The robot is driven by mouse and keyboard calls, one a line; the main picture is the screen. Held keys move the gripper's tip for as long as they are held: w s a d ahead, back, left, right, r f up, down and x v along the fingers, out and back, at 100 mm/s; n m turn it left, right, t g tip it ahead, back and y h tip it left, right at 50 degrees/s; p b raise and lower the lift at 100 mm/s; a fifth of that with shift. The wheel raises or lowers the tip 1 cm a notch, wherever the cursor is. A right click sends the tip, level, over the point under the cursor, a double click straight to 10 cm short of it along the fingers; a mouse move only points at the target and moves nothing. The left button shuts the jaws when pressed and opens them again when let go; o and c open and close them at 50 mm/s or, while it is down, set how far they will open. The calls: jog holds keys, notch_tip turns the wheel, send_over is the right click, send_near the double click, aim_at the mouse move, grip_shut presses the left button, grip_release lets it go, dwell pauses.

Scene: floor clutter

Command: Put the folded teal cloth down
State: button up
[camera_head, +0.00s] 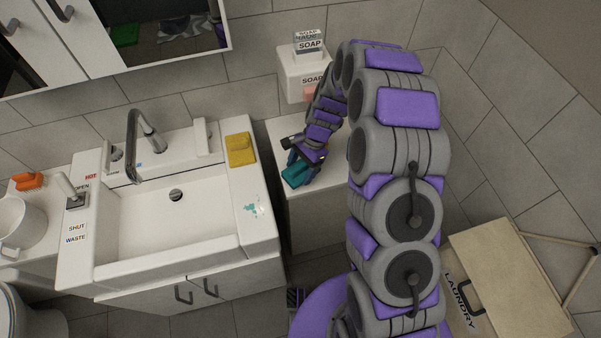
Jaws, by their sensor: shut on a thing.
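The folded teal cloth (296,174) is at my gripper (297,163), over the white counter (322,205) to the right of the sink. My gripper is shut on the cloth and covers its upper part. I cannot tell whether the cloth touches the counter top or is held just above it. My purple and grey arm hides the right part of the counter.
The white sink (135,262) stands to the left, with a folded yellow cloth (241,150) on its rim. A soap dispenser (303,77) is on the wall behind. A laundry box (510,275) stands at the lower right. The counter's front strip is clear.

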aim_at(304, 173)
jog(key=shift+w+d, duration=0.15)
jog(key=shift+w, duration=0.05)
jog(key=f, duration=0.1)
jog(key=d+f+b, duration=0.1)
jog(key=f, duration=0.1)
jog(key=shift+d+f, duration=0.15)
jog(key=shift+f, duration=0.15)
jog(key=shift+a+r, duration=0.1)
jog(key=shift+a, duration=0.2)
jog(key=o, duration=0.7)
jog(key=shift+a, duration=0.3)
jog(key=o, duration=0.3)
jog(key=shift+d, duration=0.4)
